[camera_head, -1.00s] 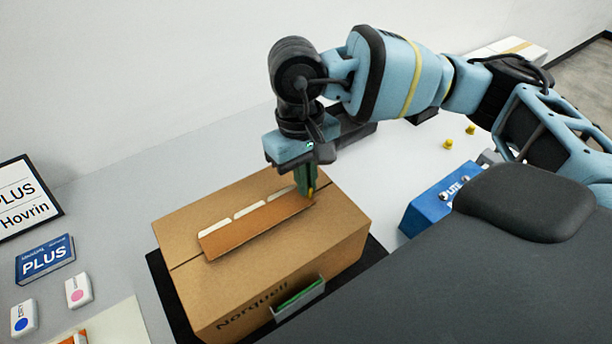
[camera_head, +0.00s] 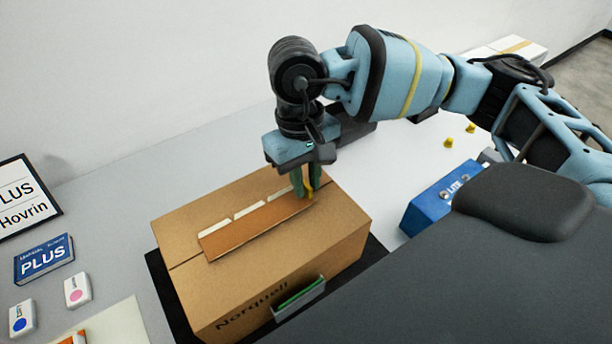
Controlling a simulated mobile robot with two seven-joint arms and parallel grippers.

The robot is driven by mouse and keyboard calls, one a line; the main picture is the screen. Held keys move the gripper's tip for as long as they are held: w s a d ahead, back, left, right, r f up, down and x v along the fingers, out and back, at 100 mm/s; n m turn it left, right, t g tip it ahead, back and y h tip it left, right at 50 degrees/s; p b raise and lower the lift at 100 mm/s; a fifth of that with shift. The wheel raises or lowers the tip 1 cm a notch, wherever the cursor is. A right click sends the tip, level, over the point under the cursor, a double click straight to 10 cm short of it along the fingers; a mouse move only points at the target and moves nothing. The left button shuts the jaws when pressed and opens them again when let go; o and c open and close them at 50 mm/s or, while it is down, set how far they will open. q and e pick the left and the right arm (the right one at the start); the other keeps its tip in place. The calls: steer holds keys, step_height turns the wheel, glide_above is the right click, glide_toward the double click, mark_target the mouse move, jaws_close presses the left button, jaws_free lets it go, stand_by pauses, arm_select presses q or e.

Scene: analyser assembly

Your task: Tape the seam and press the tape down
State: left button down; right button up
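A brown cardboard box (camera_head: 290,285) marked "Norquell" stands closed on a black mat (camera_head: 160,280). A strip of orange-brown tape (camera_head: 255,232) lies across its top, running from the left side towards the back right. Three white pieces (camera_head: 250,210) lie along the tape's far edge; the seam under the tape is hidden. My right gripper (camera_head: 306,194) points down at the tape's right end. Its green fingers are slightly parted, with the tips at the tape; I cannot tell whether they touch it. My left gripper is not in view.
A metal holder with a green card (camera_head: 300,293) is on the box's front. A blue box (camera_head: 428,212) and yellow pieces (camera_head: 448,143) are to the right. A blue PLUS box (camera_head: 44,260), two small white boxes (camera_head: 77,290) and a framed sign (camera_head: 25,200) are to the left.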

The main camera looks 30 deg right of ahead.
steer(key=shift+o, duration=0.9)
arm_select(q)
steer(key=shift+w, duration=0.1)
